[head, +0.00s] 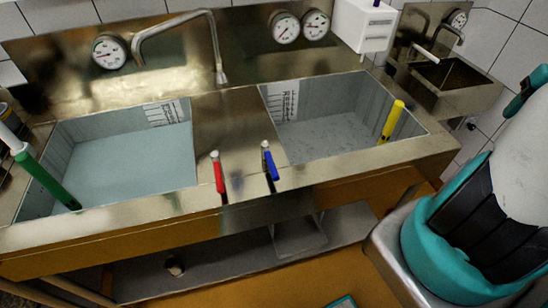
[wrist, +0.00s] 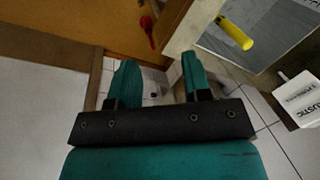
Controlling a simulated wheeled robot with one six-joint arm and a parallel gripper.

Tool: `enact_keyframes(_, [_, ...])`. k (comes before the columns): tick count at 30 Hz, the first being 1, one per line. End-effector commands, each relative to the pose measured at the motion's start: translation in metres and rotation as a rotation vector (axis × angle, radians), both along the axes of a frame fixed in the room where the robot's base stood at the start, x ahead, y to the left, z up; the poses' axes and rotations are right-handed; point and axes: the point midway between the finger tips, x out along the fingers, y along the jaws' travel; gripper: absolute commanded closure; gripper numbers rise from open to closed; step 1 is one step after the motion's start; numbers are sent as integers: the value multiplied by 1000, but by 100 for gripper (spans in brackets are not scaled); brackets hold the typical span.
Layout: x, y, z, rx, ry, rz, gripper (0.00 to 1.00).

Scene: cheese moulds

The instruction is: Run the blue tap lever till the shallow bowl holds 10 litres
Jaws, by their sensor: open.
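The blue tap lever (head: 270,162) stands upright, slightly tilted, at the front of the steel sink, right of a red lever (head: 218,175). The swan-neck spout (head: 221,72) ends over the steel strip between two bowls; no stream shows. The left bowl (head: 125,165) has a smooth pale-blue floor or water surface; the right bowl (head: 325,135) looks deeper and grey. I cannot tell for sure which is the shallow one. Each has a marked scale, too small to read. My gripper (wrist: 157,62) is open and empty in the wrist view, away from the blue lever.
A green handle (head: 45,178) stands in the left bowl and a yellow one (head: 392,120) in the right. Round gauges (head: 109,52) sit on the backsplash. A small side basin (head: 450,78) is at right. A white labelled container (wrist: 302,98) is right in the wrist view.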

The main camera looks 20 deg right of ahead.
Motion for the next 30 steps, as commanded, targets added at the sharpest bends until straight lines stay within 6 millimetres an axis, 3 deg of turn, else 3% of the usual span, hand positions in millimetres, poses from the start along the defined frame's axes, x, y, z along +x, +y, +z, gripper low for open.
enact_keyframes(17, [6,3,0,0,0,12,56])
enact_keyframes(20, [34,15,0,-1,1,65,56])
enact_keyframes(23, [83,44,1,-2,2,161,56])
enact_keyframes(27, [156,112,0,-2,5,329,56])
enact_keyframes(30, [196,172,0,-4,5,448,56])
